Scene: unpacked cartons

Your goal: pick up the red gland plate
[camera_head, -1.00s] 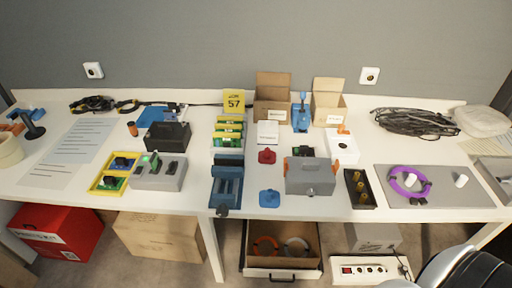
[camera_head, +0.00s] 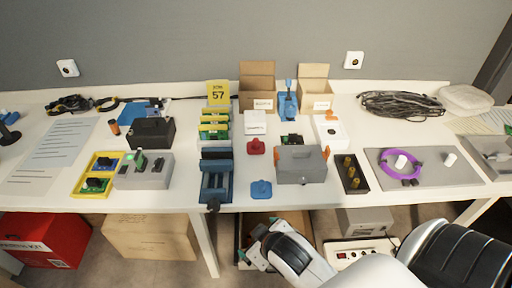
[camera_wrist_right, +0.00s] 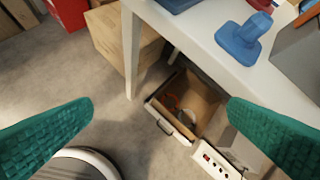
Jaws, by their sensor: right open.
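The red gland plate (camera_head: 255,146) lies on the white table near its middle, behind a similar blue plate (camera_head: 261,189) near the front edge. In the right wrist view a bit of red (camera_wrist_right: 263,4) shows at the top edge, behind the blue plate (camera_wrist_right: 240,40). My right gripper (camera_head: 252,246) is in front of the table edge, apart from both plates. Its teal fingers are wide apart and empty in the wrist view (camera_wrist_right: 160,104). My left gripper is not in view.
A white box (camera_head: 255,122) sits behind the red plate.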

